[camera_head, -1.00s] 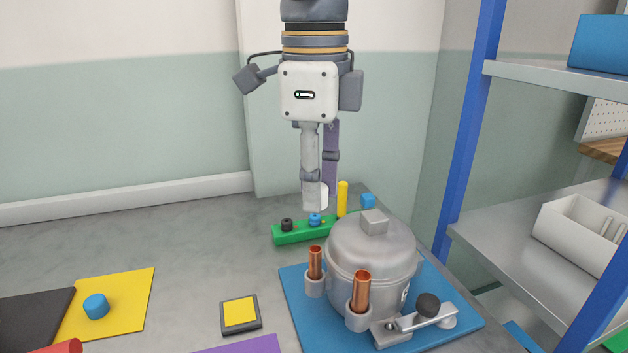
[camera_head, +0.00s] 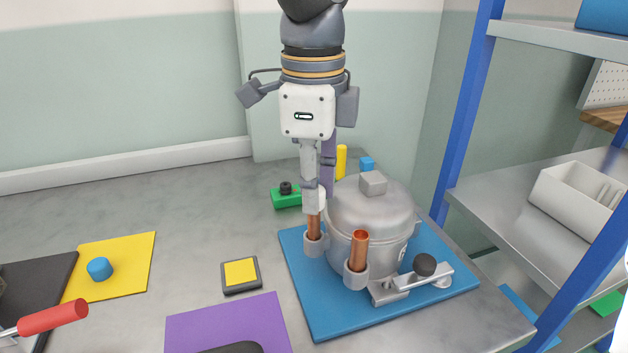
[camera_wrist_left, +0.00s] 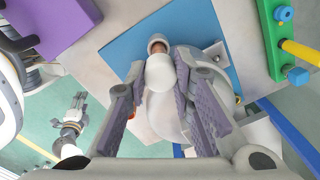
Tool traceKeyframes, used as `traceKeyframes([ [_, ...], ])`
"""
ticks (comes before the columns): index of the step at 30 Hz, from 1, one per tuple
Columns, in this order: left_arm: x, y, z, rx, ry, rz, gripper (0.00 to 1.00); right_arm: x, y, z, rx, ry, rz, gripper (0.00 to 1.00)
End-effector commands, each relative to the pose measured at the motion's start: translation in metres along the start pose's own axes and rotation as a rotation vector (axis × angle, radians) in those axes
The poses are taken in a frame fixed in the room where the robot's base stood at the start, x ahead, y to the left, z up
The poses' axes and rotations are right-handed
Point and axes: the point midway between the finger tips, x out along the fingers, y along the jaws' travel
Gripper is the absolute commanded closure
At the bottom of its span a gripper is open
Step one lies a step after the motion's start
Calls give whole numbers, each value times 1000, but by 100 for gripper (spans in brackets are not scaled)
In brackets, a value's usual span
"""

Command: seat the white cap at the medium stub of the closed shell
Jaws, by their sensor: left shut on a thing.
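My left gripper (camera_head: 317,202) points down and is shut on the white cap (camera_head: 320,199), part of which shows at the fingertips. In the left wrist view, the white cap (camera_wrist_left: 160,73) sits between the purple pads. The closed shell (camera_head: 372,220) is a grey domed pot on a blue mat. Two copper stubs stand at its near side, a left stub (camera_head: 313,230) and a right stub (camera_head: 359,250). The cap is over the left stub's top; I cannot tell whether they touch. My right gripper (camera_wrist_left: 75,108) appears small in the wrist view, its jaw state unclear.
The blue mat (camera_head: 305,300) carries a clamp with a black knob (camera_head: 425,265). A green block (camera_head: 286,200) and yellow peg (camera_head: 341,160) stand behind. A blue-posted shelf (camera_head: 470,110) rises at the right.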

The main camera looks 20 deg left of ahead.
Motion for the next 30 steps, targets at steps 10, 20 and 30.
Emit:
traceKeyframes([
  [10, 10, 0, 0, 0, -1, 0, 100, 0, 0, 0, 0, 0, 0, 54],
  [20, 16, 0, 0, 0, 0, 2, 54, 0, 0, 0, 0, -1, 0, 54],
  [30, 7, -1, 0, -1, 1, -3, 54, 0, 0, 0, 0, -1, 0, 54],
])
